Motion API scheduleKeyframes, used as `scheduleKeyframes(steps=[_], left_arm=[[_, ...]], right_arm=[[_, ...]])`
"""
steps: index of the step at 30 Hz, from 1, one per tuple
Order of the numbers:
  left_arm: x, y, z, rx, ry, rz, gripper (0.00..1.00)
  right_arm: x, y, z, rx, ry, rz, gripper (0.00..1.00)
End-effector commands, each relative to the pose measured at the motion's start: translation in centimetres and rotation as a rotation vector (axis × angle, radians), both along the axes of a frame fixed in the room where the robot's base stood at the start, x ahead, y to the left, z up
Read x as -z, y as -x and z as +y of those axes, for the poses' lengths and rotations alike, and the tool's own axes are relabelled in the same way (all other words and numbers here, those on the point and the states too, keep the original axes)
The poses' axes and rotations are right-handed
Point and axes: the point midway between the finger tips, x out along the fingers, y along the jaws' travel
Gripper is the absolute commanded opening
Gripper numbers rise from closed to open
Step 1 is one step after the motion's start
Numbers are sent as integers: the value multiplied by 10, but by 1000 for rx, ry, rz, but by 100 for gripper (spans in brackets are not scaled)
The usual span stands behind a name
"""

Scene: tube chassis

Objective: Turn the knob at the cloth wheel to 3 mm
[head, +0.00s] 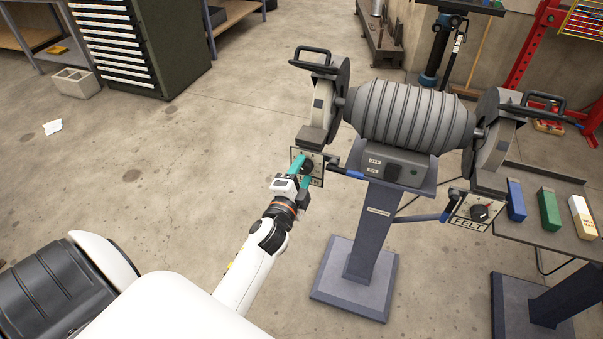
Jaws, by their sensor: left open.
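The grinder (415,115) stands on a blue-grey pedestal with a wheel at each end. The plate (317,156) under the left wheel carries a dark knob (308,166); its label is partly covered and ends in what looks like "TH". My left gripper (302,168), with teal fingers, is open at this knob, with a finger on either side of it. I cannot tell whether the fingers touch it. The knob's pointer and the scale marks are hidden or too small to read. My right gripper is not in view.
The right wheel has a plate labelled "FELT" (468,223) with its own dark knob. Blue, green and cream blocks lie on a side table (540,232) at the right. A drawer cabinet (135,45) stands back left.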

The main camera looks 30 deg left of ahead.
Motion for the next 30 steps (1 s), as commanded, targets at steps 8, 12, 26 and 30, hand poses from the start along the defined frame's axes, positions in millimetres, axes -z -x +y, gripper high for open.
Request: scheduleKeyframes(steps=[8,12,26,30], left_arm=[[2,16,-4,0,0,1,55],[3,44,-11,0,1,2,55],[1,114,-27,-1,0,1,55],[0,117,-28,0,0,-1,55]], right_arm=[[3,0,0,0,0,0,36],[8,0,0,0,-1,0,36],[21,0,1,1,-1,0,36],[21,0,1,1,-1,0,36]])
